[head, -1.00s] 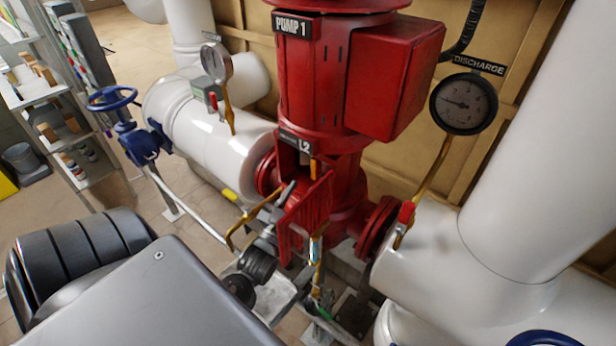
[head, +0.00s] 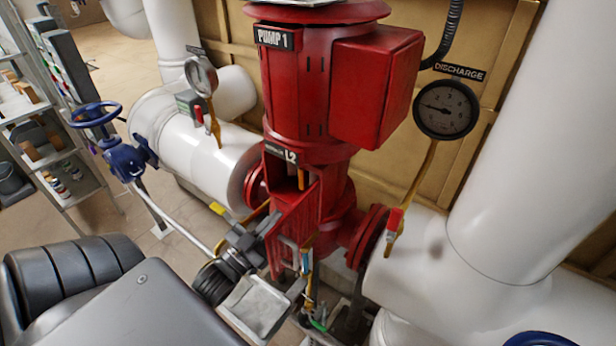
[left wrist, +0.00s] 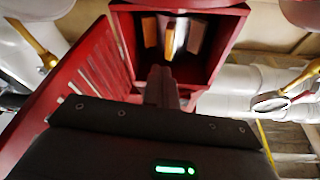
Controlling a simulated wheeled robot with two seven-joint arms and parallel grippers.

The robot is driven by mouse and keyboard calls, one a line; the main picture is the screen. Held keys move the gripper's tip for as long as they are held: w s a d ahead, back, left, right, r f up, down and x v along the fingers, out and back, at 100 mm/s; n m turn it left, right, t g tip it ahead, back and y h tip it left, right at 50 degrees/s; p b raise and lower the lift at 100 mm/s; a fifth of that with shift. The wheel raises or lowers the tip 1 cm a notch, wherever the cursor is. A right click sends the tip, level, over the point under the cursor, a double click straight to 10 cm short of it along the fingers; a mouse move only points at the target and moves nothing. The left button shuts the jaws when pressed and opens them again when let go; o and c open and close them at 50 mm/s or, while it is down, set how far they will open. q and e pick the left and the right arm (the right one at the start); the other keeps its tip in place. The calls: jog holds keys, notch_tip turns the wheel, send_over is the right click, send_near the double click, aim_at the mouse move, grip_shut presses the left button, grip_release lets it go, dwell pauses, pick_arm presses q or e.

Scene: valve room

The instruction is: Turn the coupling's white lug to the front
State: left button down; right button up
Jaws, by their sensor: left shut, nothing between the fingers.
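The red pump (head: 310,90) has a square opening (head: 290,178) under its L2 label, with its mesh door (head: 292,225) swung open. In the left wrist view the coupling shows inside the opening as upright bars. My left gripper (head: 266,222) is shut and empty beside the door. In the left wrist view its fingertips (left wrist: 160,72) are at the lower edge of the opening, apart from the bars.
The open door stands close to my left gripper. White pipes (head: 200,155) flank the pump. A brass-stemmed gauge (head: 200,75), a discharge gauge (head: 445,108) with a red-handled valve (head: 394,220), and a blue handwheel (head: 95,113) stand around it. A shelf (head: 50,150) is at far left.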

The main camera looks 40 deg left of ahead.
pick_arm(q)
notch_tip(320, 180, up, 4)
jog(key=a+m+g+h+p, duration=0.15)
jog(key=m+g+h, duration=0.35)
jog(key=m, duration=1.4)
jog(key=p+x, duration=0.1)
jog(key=x, duration=0.3)
jog(key=p+x, duration=0.1)
jog(key=x, duration=0.3)
jog(key=p+x, duration=0.2)
jog(key=x, duration=0.3)
jog(key=shift+w+a+r, duration=0.15)
jog(key=shift+a+r, duration=0.15)
jog(key=shift+r, duration=0.1)
jog(key=shift+w+d+f, duration=0.1)
jog(key=shift+w+d, duration=0.05)
jog(key=shift+w, duration=0.2)
